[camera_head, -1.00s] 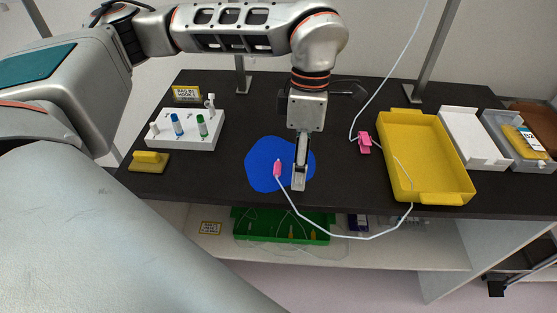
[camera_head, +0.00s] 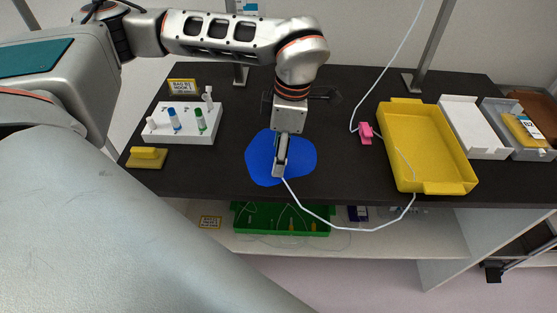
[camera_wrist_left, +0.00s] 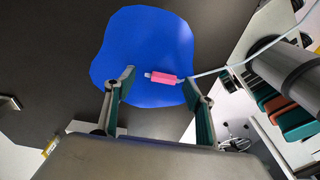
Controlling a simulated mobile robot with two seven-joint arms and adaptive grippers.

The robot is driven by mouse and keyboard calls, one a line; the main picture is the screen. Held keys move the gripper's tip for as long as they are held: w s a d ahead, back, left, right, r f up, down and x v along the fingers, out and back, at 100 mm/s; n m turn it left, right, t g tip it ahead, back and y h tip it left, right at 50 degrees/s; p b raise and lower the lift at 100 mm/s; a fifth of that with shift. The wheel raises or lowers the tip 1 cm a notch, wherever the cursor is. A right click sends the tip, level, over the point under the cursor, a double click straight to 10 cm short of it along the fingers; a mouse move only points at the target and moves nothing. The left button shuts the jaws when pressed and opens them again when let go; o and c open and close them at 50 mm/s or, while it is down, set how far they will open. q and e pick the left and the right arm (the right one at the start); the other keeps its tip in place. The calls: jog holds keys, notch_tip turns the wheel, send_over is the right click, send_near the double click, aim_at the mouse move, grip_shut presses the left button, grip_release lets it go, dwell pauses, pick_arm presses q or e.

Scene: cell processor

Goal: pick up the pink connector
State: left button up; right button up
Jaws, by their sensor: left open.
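The pink connector (camera_wrist_left: 163,78) lies on the blue mat (camera_wrist_left: 120,45) in the left wrist view, with a white tube running off its right end. My left gripper (camera_wrist_left: 158,82) is open. Its two fingers stand to the left and right of the connector, with a gap on the left side. In the head view my left gripper (camera_head: 280,172) is over the front of the blue mat (camera_head: 300,147) and hides the connector. The white tube (camera_head: 330,223) leaves from under the fingers and hangs over the table's front edge. My right gripper is not in view.
A pink clamp (camera_head: 366,134) and a yellow tray (camera_head: 389,152) are to the right. White bins stand beyond them. A white rack (camera_head: 180,132) with several vials and a yellow block (camera_head: 147,158) are to the left. A green tray (camera_head: 250,222) sits on the lower shelf.

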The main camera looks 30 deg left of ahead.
pick_arm(q)
jog(key=shift+c, duration=0.3)
jog(key=c, duration=0.8)
notch_tip(320, 180, up, 20)
jog(key=shift+f+p, duration=0.1)
jog(key=shift+p, duration=0.6)
jog(key=shift+o, duration=1)
grip_shut()
